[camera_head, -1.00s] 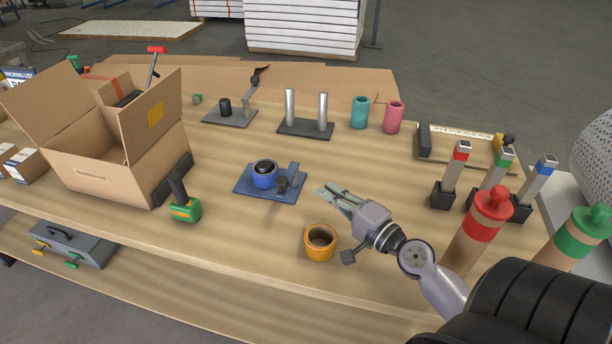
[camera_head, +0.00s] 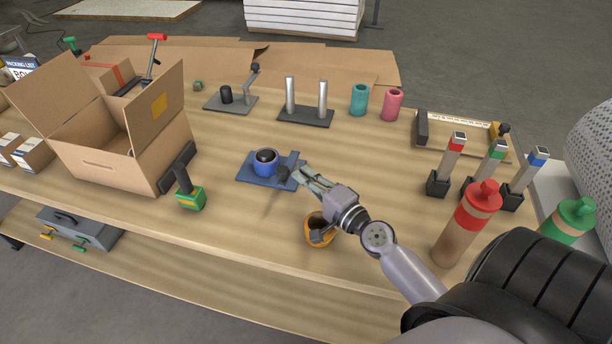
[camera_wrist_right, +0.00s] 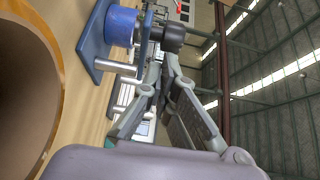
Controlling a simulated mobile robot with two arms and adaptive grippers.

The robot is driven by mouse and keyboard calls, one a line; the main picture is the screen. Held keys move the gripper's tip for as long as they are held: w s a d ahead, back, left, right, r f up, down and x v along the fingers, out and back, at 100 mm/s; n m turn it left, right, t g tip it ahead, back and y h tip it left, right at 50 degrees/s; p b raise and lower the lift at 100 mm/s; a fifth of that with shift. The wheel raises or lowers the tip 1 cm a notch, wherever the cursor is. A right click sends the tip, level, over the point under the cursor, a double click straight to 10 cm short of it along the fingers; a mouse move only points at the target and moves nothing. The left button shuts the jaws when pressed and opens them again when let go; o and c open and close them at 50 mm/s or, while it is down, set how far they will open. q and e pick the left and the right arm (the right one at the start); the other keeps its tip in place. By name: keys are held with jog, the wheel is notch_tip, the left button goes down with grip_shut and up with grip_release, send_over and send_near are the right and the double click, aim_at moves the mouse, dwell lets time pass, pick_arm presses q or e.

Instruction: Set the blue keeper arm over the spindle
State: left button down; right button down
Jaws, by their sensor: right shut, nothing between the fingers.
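The blue fixture's base plate (camera_head: 250,176) lies at mid-table and carries a blue cup-like cylinder (camera_head: 265,170) with a dark round top in its middle. The blue keeper arm (camera_head: 293,160) stands at the plate's right side, swung clear of the cylinder, with a dark knob (camera_head: 283,174) in front. In the right wrist view the blue cylinder (camera_wrist_right: 122,26) and the dark knob (camera_wrist_right: 173,38) show just beyond the fingertips. My right gripper (camera_head: 304,174) is shut and empty, close to the knob on its right; contact cannot be told. My left gripper is out of view.
An orange ring (camera_head: 312,240) stands below my right wrist. A green-and-black tool (camera_head: 190,197) and an open cardboard box (camera_head: 100,175) are to the left. Two silver posts (camera_head: 322,98) stand behind; several colour-topped posts (camera_head: 447,165) stand to the right.

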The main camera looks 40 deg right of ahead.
jog(key=shift+w+a+m+h+p, duration=0.1)
jog(key=shift+a+m+h+p, duration=0.2)
jog(key=shift+h+p, duration=0.15)
